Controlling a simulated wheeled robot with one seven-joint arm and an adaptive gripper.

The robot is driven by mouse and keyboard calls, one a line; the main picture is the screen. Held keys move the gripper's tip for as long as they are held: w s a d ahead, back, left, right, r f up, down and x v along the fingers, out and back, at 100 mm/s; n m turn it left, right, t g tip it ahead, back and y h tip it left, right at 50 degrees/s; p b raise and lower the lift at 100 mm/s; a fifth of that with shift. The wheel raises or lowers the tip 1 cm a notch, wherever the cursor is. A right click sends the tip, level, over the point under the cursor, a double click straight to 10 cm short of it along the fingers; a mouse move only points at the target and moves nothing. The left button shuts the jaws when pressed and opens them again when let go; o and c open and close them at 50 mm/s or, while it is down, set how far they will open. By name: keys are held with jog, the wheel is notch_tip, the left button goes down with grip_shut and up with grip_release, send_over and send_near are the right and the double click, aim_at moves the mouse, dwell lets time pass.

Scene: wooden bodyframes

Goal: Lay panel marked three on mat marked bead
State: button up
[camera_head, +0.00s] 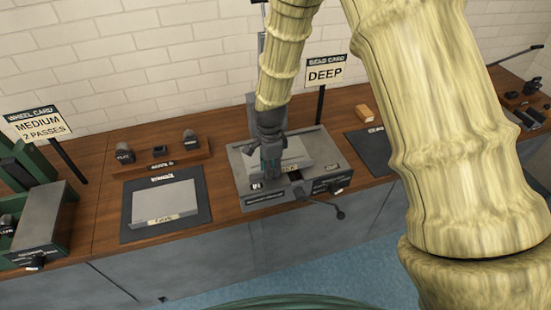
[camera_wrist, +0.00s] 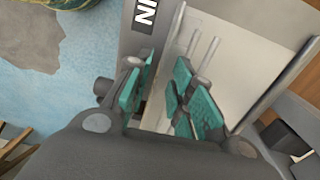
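A pale flat panel (camera_head: 293,150) lies on the grey machine bed (camera_head: 247,178) in the middle of the bench. My gripper (camera_head: 269,166) points down at the left part of this bed. In the wrist view my gripper (camera_wrist: 160,98) has its teal-padded fingers apart, with the pale panel (camera_wrist: 235,55) beyond and partly between them; contact cannot be told. Another pale panel (camera_head: 163,205) lies on a dark mat (camera_head: 134,190) to the left. A second dark mat (camera_head: 372,154) on the right looks bare where visible. The panel numbers and mat labels are too small to read surely.
A crank handle (camera_head: 338,212) sticks out in front of the machine. The DEEP card (camera_head: 325,74) stands behind it on a post. A small tan block (camera_head: 364,113) lies behind the right mat. A wooden rack (camera_head: 160,160) stands behind the left mat. A green machine (camera_head: 35,225) is far left.

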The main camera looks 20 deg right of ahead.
jog(key=shift+w, duration=0.15)
jog(key=shift+s+r, duration=0.15)
jog(key=shift+s, duration=0.15)
grip_shut()
jog(key=shift+w, duration=0.1)
jog(key=shift+r, duration=0.25)
jog(key=shift+r+p, duration=1.25)
jog(key=shift+r, duration=0.05)
notch_tip(320, 180, up, 7)
jog(key=p, duration=0.5)
dwell(0.5)
jog(key=shift+f, duration=0.1)
